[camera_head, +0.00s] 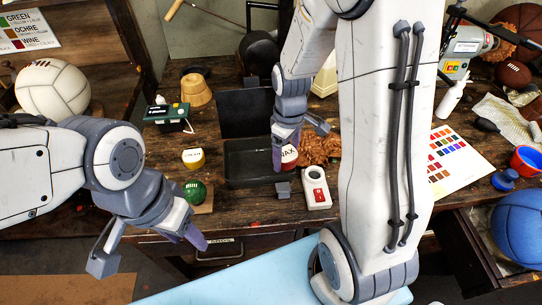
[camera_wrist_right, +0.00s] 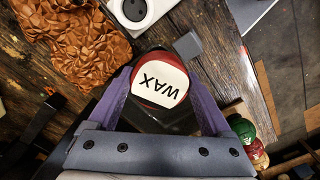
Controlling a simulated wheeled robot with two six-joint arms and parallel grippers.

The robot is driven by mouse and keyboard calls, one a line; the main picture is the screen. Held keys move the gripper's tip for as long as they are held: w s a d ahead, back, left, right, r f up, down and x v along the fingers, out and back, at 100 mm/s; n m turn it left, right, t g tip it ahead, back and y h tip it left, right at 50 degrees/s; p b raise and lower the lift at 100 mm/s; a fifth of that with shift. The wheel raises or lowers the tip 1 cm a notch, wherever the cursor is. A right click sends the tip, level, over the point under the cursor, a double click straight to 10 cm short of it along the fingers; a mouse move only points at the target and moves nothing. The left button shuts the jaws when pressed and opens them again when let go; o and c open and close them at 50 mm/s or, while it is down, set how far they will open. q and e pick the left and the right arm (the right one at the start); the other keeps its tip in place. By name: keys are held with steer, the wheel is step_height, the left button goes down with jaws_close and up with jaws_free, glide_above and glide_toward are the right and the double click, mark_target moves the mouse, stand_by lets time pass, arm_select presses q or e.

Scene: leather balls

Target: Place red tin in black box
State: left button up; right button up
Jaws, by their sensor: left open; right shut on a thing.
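The red tin (camera_head: 289,158) has a white lid marked WAX and shows large in the right wrist view (camera_wrist_right: 160,80). My right gripper (camera_head: 282,152) is shut on it, one finger on each side. The open black box (camera_head: 238,180) stands on the workbench with its lid raised at the back. In the head view the tin is at the box's right edge; whether it is above or inside the rim I cannot tell. My left gripper (camera_head: 150,250) is open and empty in front of the bench at lower left.
A white device (camera_head: 316,190) and a small grey block (camera_head: 283,190) lie right of and before the box. Brown leather scraps (camera_head: 318,148) are behind.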

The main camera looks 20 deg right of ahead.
steer(key=w+f, duration=0.1)
steer(key=w+a+f, duration=0.1)
steer(key=w, duration=0.1)
steer(key=w+f+p, duration=0.1)
steer(key=w, duration=0.1)
steer(key=shift+w+a+f, duration=0.15)
steer(key=shift+w, duration=0.05)
step_height(320, 180, down, 4)
steer(key=shift+r+p, duration=0.2)
steer(key=shift+p, duration=0.1)
steer(key=shift+w+f, duration=0.1)
steer(key=shift+f, duration=0.2)
